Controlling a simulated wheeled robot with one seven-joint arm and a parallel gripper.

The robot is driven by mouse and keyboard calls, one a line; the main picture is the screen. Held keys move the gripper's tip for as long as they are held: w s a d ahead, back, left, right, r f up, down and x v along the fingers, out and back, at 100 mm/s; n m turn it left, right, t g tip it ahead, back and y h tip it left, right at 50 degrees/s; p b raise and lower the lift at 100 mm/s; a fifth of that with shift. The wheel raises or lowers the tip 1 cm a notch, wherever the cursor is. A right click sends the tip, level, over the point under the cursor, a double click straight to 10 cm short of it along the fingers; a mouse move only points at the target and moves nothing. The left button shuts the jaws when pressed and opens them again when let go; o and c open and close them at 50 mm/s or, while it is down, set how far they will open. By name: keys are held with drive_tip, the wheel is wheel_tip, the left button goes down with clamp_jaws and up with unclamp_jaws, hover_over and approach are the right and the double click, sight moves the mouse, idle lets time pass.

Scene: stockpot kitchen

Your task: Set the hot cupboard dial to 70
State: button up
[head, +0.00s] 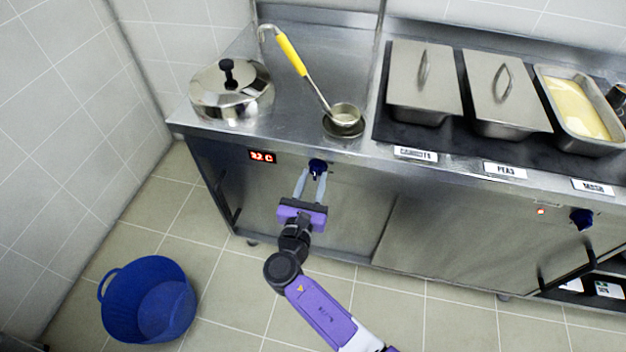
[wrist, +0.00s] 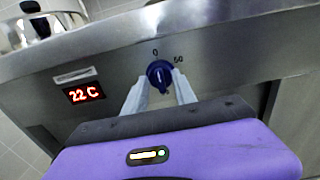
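The hot cupboard dial (wrist: 160,76) is a dark blue knob on the steel front panel, with a white mark pointing up near the 0. In the head view the dial (head: 317,167) sits below the counter edge. My gripper (head: 311,176) reaches up to it from below. In the wrist view its fingers (wrist: 160,92) stand apart, one at each side of the dial's lower part; I cannot tell whether they touch it. The red display (wrist: 84,92) left of the dial reads 22 C.
A ladle (head: 305,72) with a yellow handle rests on the counter by a lidded steel pot (head: 231,92). Food pans (head: 423,82) line the right. Another blue dial (head: 581,218) is on the right panel. A blue tub (head: 148,300) stands on the floor.

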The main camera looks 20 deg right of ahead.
clamp_jaws()
drive_tip(key=shift+f+m, duration=0.1)
drive_tip(key=shift+m, duration=0.2)
drive_tip(key=m+b, duration=0.3)
drive_tip(key=m, duration=0.1)
drive_tip(key=shift+d+f+b, duration=0.15)
drive_tip(key=shift+b, duration=0.15)
drive_tip(key=m+b, duration=0.5)
drive_tip(key=m, duration=0.1)
drive_tip(key=shift+s+f+m, duration=0.1)
drive_tip(key=shift+f+m, duration=0.05)
drive_tip(key=shift+m, duration=0.15)
drive_tip(key=m+b, duration=0.3)
drive_tip(key=shift+m, duration=0.4)
drive_tip(key=m+b, duration=0.3)
drive_tip(key=b, duration=0.1)
drive_tip(key=shift+f+m, duration=0.15)
drive_tip(key=shift+m, duration=0.15)
drive_tip(key=m+b, duration=0.4)
drive_tip(key=m, duration=0.1)
drive_tip(key=shift+b, duration=0.4)
